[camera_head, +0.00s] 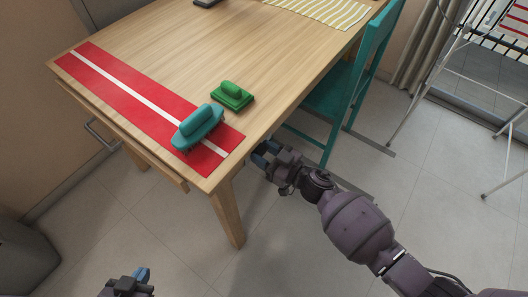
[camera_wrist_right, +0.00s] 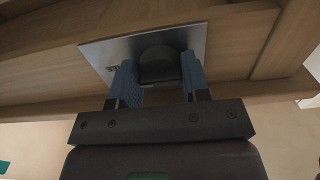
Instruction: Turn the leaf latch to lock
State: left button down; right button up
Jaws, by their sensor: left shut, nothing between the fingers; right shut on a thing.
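The leaf latch shows in the right wrist view as a dark rounded knob (camera_wrist_right: 160,64) on a square metal plate (camera_wrist_right: 104,52), fixed to the wooden underside of the table. My right gripper (camera_wrist_right: 160,82) has its blue fingers on both sides of the knob and is shut on it. In the head view my right gripper (camera_head: 266,153) is at the table's right edge, where the tabletop hides the latch. My left gripper (camera_head: 140,275) is at the bottom left, shut and empty, low and away from the table; only part of it shows.
The wooden table (camera_head: 165,50) holds a red runner with a white stripe (camera_head: 100,72), a teal block-like object (camera_head: 199,127), a smaller green one (camera_head: 232,96) and a striped cloth (camera_head: 320,10). A teal chair (camera_head: 340,90) stands close to my right gripper. A drying rack (camera_head: 425,80) stands farther right.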

jog(key=n, duration=0.3)
jog(key=shift+n, duration=0.4)
jog(key=n, duration=0.2)
jog(key=shift+n+p, duration=0.3)
jog(key=n, duration=0.6)
jog(key=shift+d+n, duration=0.1)
jog(key=shift+n, duration=1)
jog(key=n+b, duration=0.1)
jog(key=n, duration=0.1)
jog(key=shift+n, duration=0.4)
pick_arm(q)
jog(key=shift+w, duration=0.35)
pick_arm(e)
jog(key=shift+w+n, duration=0.1)
jog(key=shift+n, duration=0.2)
pick_arm(q)
jog(key=shift+s, duration=0.1)
jog(key=shift+s+f, duration=0.2)
